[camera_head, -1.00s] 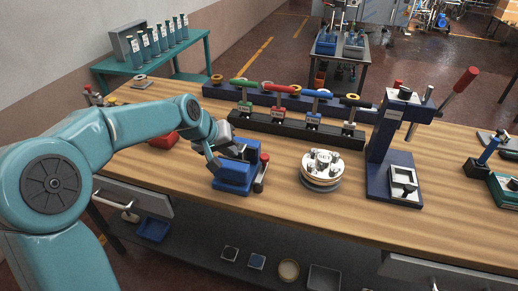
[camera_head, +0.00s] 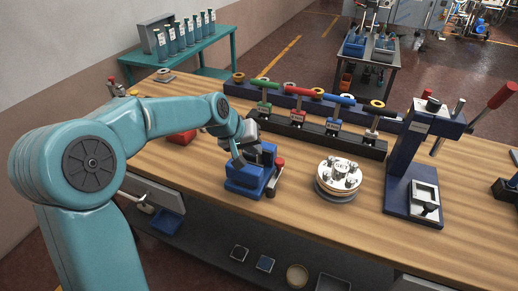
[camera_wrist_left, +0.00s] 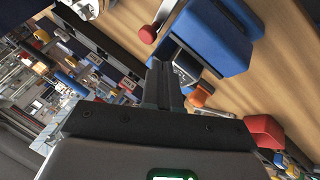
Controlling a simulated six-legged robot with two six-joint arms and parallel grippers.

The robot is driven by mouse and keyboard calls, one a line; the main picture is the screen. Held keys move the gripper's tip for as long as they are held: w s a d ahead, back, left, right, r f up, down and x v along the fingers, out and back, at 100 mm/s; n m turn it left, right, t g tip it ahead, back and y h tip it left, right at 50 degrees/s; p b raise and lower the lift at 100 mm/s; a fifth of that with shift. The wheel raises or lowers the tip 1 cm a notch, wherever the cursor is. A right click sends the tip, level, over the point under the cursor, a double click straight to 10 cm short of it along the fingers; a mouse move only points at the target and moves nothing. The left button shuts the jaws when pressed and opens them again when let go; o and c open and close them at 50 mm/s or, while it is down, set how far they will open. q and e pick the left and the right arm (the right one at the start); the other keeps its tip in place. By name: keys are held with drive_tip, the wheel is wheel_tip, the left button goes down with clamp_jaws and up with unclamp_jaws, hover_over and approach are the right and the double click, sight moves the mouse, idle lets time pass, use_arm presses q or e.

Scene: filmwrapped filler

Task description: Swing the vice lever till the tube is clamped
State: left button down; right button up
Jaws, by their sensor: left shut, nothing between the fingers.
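The blue vice (camera_head: 245,181) stands on the wooden bench, left of the round "SET" fixture. Its lever, with a red knob (camera_head: 280,162), stands at the vice's right side. In the left wrist view the vice's blue body (camera_wrist_left: 218,38) is at the top, with the red knob (camera_wrist_left: 148,34) left of it. My left gripper (camera_head: 238,158) is at the back left of the vice, close to it; its fingers (camera_wrist_left: 163,85) are shut and empty. I cannot tell whether they touch the vice. The tube cannot be made out clearly. My right gripper is not in view.
The "SET" fixture (camera_head: 338,176) and a dark blue press (camera_head: 405,160) stand to the right. A black rail (camera_head: 310,132) with coloured handles runs behind the vice. Bare bench lies between vice and fixture.

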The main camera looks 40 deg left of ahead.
use_arm(q)
drive_tip(key=p, duration=0.1)
hover_over(276, 173)
drive_tip(key=s+a, duration=0.2)
drive_tip(key=a, duration=0.1)
drive_tip(key=f, duration=0.5)
drive_tip(key=shift+s+d+f, duration=0.2)
drive_tip(key=shift+d, duration=0.05)
drive_tip(key=shift+w+f, duration=0.25)
drive_tip(key=shift+f, duration=0.3)
drive_tip(key=shift+w+f, duration=0.2)
drive_tip(key=shift+s, duration=0.1)
drive_tip(key=shift+w+d+m+b, duration=0.1)
drive_tip(key=shift+w+m+b, duration=0.1)
drive_tip(key=shift+m+b, duration=0.15)
drive_tip(key=shift+m+h, duration=0.25)
drive_tip(key=shift+h, duration=0.05)
